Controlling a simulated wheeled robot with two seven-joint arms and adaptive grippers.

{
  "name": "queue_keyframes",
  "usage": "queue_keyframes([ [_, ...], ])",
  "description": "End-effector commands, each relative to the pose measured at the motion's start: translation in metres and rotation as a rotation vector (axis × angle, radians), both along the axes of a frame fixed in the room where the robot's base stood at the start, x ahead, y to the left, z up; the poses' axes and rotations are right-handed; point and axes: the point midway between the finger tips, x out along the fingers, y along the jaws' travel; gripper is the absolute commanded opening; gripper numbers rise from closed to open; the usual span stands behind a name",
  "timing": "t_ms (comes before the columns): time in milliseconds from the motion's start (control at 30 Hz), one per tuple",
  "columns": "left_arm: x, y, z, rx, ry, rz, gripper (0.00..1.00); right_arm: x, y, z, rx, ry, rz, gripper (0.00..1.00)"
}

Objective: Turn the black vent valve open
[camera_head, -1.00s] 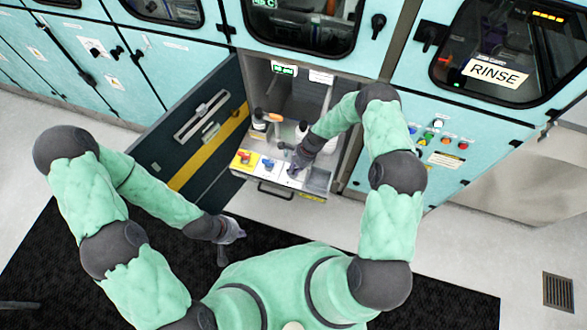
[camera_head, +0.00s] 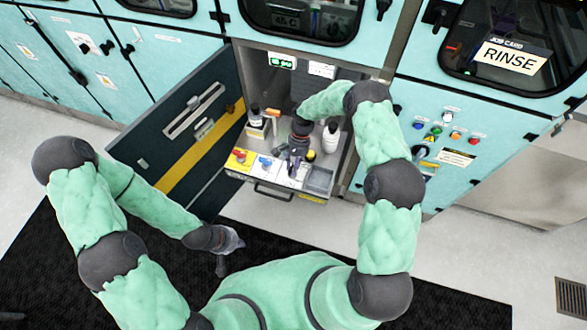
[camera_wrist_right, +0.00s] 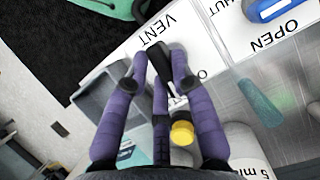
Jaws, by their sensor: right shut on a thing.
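The black vent valve handle (camera_wrist_right: 158,58) shows in the right wrist view beside the printed word VENT on a white plate. My right gripper (camera_wrist_right: 161,66) is shut on this handle, with purple fingers on both sides of it. In the head view my right gripper (camera_head: 295,168) is over the front right of the pulled-out drawer (camera_head: 272,188) and hides the valve. My left gripper (camera_head: 226,252) hangs low over the black mat, empty-looking and away from the drawer; its fingers are too small to judge.
A blue valve (camera_head: 265,162) and a red valve on a yellow plate (camera_head: 239,156) sit left of my right gripper. A white bottle (camera_head: 331,137) and a dark-capped bottle (camera_head: 255,115) stand behind. A yellow cap (camera_wrist_right: 181,132) is close to my right fingers. The open door (camera_head: 190,135) is at left.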

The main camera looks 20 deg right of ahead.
Motion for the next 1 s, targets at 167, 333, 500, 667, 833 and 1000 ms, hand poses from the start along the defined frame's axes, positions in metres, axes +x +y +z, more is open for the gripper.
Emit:
queue_keyframes([
  [167, 0.0001, 0.0, -0.0075, 0.0, 0.0, 0.0, 0.0, 0.0002, 0.0001, -0.0013, -0.001, 0.001, 0.074, 0.0],
  [333, 0.0, 0.0, -0.0099, 0.0, 0.0, 0.0, 0.0, 0.0004, -0.0001, -0.0007, 0.0, 0.0, 0.109, 0.0],
  [500, 0.0001, 0.0001, -0.0103, 0.0, 0.0, 0.0, 0.0, 0.0003, -0.0002, -0.0002, 0.0, 0.0, 0.122, 0.0],
  [667, 0.0, 0.0, -0.0102, 0.0, 0.0, 0.0, 0.0, 0.0003, -0.0001, 0.0, 0.0, 0.0, 0.123, 0.0],
  [833, 0.0001, 0.0, -0.0102, 0.0, 0.0, 0.0, 0.0, 0.0004, -0.0001, 0.0, 0.0, 0.0, 0.123, 0.3],
  [1000, 0.0, 0.0, -0.0102, 0.0, 0.0, 0.0, 0.0, 0.0004, -0.0001, 0.0, 0.0, 0.0, 0.122, 0.49],
])
